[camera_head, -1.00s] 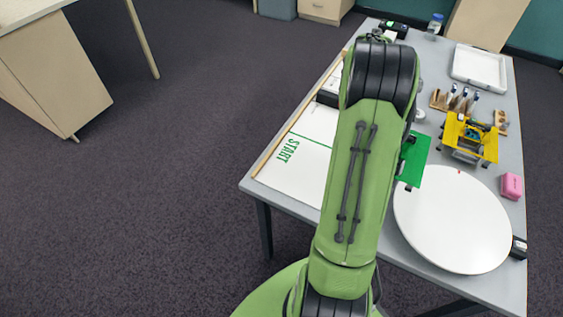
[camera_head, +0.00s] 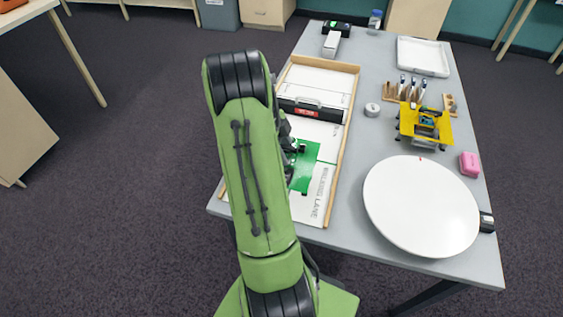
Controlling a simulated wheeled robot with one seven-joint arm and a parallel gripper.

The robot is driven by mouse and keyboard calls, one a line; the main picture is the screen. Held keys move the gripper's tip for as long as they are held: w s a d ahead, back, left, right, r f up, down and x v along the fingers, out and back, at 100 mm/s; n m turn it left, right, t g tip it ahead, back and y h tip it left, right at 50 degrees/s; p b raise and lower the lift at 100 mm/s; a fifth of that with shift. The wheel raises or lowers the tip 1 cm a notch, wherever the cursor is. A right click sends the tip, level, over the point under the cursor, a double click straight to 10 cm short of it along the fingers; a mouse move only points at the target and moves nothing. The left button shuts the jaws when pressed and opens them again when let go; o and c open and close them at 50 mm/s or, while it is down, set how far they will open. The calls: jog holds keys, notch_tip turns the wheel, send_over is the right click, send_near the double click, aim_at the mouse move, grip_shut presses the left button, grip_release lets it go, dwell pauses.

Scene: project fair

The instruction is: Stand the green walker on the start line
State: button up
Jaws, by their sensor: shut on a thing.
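The green walker (camera_head: 304,170) shows as a flat green plate with small dark parts, just right of my arm. It is over the near end of the white walking lane (camera_head: 317,203). My gripper is hidden behind my green arm. I cannot tell whether the walker touches the lane or hangs above it. The start line and its green lettering are hidden behind my arm and the walker. The lane has a wooden border, and a dark bar with a red label (camera_head: 306,113) crosses it farther back.
A large white round disc (camera_head: 421,206) lies on the grey table (camera_head: 350,228) at right. A yellow walker (camera_head: 425,124), pink block (camera_head: 469,164), tool rack (camera_head: 407,92), small round tin (camera_head: 372,110) and white tray (camera_head: 423,57) stand on the right and far side.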

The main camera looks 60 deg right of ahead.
notch_tip(320, 180, down, 4)
jog(key=shift+r+b, duration=0.15)
jog(key=shift+b, duration=0.2)
jog(key=o, duration=1.2)
jog(key=shift+c, duration=0.2)
